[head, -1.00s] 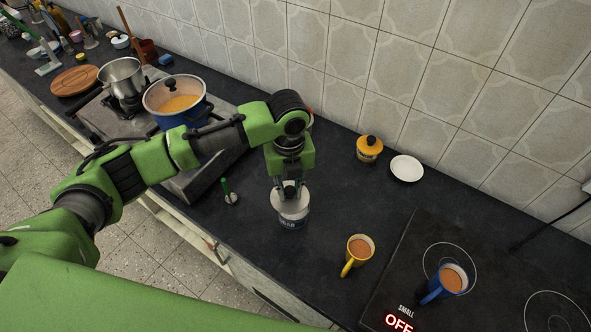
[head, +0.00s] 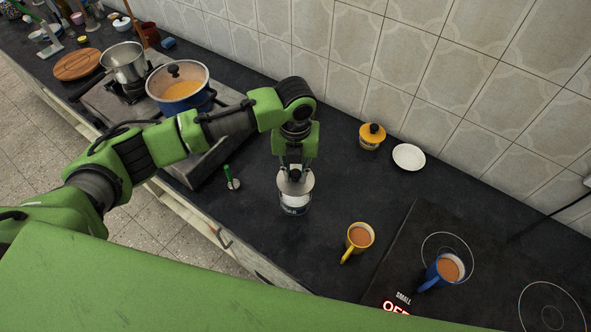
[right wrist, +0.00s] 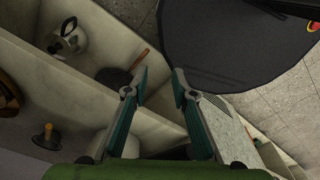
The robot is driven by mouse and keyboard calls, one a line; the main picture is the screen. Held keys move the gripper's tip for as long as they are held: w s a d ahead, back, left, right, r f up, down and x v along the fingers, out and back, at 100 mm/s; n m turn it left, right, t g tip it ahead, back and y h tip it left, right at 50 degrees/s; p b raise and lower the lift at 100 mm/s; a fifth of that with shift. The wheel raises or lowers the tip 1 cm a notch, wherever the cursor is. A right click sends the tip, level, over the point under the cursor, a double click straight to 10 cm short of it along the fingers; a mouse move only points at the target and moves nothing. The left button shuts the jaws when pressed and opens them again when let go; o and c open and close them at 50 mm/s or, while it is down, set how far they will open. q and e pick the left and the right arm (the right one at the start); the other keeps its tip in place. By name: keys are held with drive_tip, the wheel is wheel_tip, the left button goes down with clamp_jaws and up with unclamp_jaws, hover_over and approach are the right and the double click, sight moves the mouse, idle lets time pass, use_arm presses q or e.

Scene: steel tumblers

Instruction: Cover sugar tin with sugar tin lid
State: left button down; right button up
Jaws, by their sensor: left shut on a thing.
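My left gripper (head: 294,168) points down and is shut on the sugar tin lid (head: 296,184), a round grey metal lid. The lid is directly over the sugar tin (head: 295,204), a pale tin with a dark label on the dark counter. The lid hides the tin's mouth, and I cannot tell whether it touches the rim. My right gripper (right wrist: 154,87) is open and empty in the right wrist view, away from the tin.
A yellow mug (head: 359,237) stands to the tin's right, with a blue mug (head: 447,270) on the hob. A green-handled utensil (head: 231,178) is to the left. A yellow-lidded jar (head: 371,137) and white saucer (head: 409,157) are behind. A blue pot (head: 182,91) stands farther left.

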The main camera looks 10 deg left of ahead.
use_arm(q)
wheel_tip(320, 180, down, 5)
drive_tip(key=shift+f+b, duration=0.15)
drive_tip(key=shift+b, duration=1.05)
drive_tip(key=shift+p, duration=0.35)
idle(0.4)
drive_tip(key=shift+f, duration=0.85)
idle(0.4)
drive_tip(key=c, duration=1.8)
unclamp_jaws()
drive_tip(key=shift+o, duration=0.2)
